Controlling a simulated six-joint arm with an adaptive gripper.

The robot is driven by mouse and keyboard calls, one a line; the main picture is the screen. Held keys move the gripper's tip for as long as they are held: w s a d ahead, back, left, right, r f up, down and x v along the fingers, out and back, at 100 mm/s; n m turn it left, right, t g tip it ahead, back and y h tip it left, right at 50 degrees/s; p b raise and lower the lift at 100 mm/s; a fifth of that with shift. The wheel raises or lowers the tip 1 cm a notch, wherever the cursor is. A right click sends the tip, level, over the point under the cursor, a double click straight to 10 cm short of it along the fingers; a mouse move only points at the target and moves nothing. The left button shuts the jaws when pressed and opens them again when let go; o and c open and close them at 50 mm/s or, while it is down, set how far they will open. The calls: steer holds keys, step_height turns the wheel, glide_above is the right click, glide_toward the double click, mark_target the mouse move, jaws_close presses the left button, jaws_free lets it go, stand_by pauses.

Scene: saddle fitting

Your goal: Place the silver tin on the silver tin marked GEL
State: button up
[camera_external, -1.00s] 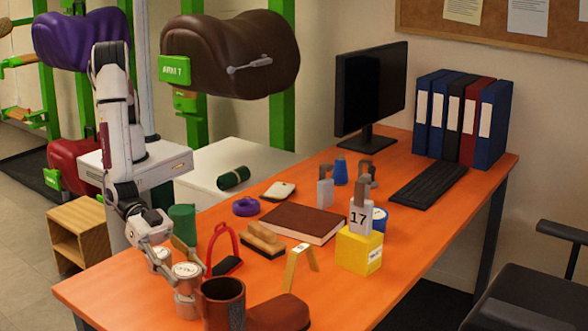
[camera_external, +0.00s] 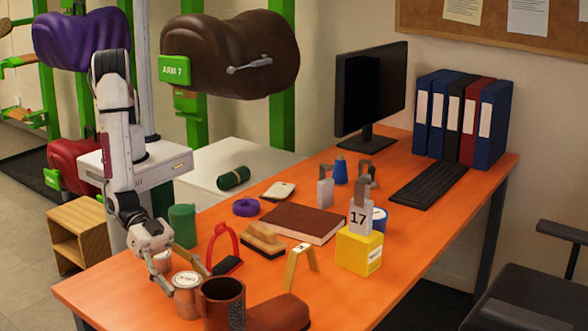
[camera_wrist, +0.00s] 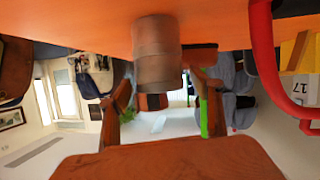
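Two silver tins stand stacked, one on the other, near the front left of the desk. The upper tin (camera_external: 186,281) has a pale lid with lettering too small to read. The stack also shows upside down in the wrist view, with an upper tin (camera_wrist: 157,73) and a lower tin (camera_wrist: 156,36) touching. The GEL marking cannot be read.
A red stirrup (camera_external: 219,243), a brush (camera_external: 262,240) and a wooden stand (camera_external: 298,266) are further right. A green tin-like container (camera_external: 183,226) stands behind. The desk's left edge is near.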

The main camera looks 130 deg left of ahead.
steer(key=shift+r, duration=0.2)
steer(key=v, duration=1.2)
stand_by(0.9)
steer(key=s+a+r+g+h, duration=0.1)
steer(key=s+a+r+g, duration=0.15)
steer(key=a+r, duration=0.5)
steer(key=s+a+r+g+h, duration=0.1)
steer(key=s+a+r+g, duration=0.3)
steer(key=r, duration=0.6)
steer(key=s+a+r+y, duration=0.1)
steer(key=s+a+r, duration=0.1)
steer(key=s+a, duration=0.7)
steer(key=s+a+r+g+y, duration=0.1)
steer(key=s+a+r+y, duration=0.1)
steer(key=s+a, duration=0.8)
steer(key=s+r, duration=0.1)
steer(key=s, duration=0.3)
steer(key=shift+y, duration=0.3)
